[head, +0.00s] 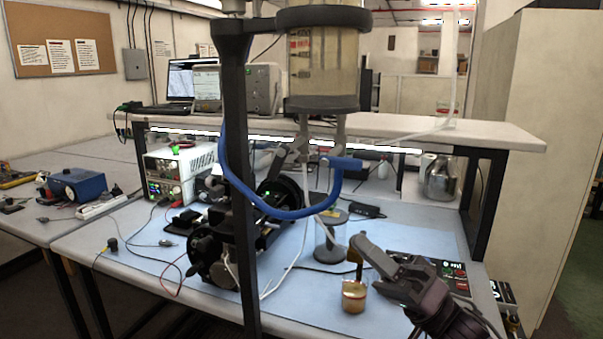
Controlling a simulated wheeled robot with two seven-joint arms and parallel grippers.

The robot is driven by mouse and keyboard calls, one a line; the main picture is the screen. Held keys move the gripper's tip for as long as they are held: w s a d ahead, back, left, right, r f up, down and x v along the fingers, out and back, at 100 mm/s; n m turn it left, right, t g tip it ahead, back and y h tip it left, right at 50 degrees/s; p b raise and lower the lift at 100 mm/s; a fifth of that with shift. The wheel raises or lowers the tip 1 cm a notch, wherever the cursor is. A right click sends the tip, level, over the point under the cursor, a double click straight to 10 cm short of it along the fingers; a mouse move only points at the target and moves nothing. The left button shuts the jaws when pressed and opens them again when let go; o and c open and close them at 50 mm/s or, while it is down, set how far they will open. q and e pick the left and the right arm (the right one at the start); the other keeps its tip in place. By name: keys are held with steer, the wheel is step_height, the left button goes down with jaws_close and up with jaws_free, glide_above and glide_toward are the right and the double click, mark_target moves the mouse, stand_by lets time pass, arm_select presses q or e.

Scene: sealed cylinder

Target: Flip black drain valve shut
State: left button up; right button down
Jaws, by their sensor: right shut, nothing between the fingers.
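The clear cylinder (323,72) with black end bands hangs upright from a black post (236,180). My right gripper (362,245) is shut and empty, low over the bench at right, well below the fittings. What looks like my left gripper (290,156) is near the fittings, left of the hose end; the post partly hides its arm, and its fingers are unclear.
A control box (430,268) is behind that gripper. A white power supply (172,175) stands at left. The shelf (470,131) crosses behind.

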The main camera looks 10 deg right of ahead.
steer(key=r+m+h, duration=0.1)
steer(key=m, duration=0.2)
steer(key=s+d+r+m+p, duration=0.1)
steer(key=m, duration=0.2)
steer(key=r+m+g+h+p, duration=0.1)
steer(key=m, duration=0.2)
steer(key=shift+s+d+h, duration=0.3)
steer(key=shift+s+d, duration=0.1)
steer(key=p, duration=0.6)
glide_toward(278, 163)
steer(key=w+a+r, duration=0.1)
steer(key=w+a, duration=0.3)
steer(key=shift+w+a+r, duration=0.1)
steer(key=shift+a+r, duration=0.05)
steer(key=shift+a, duration=0.25)
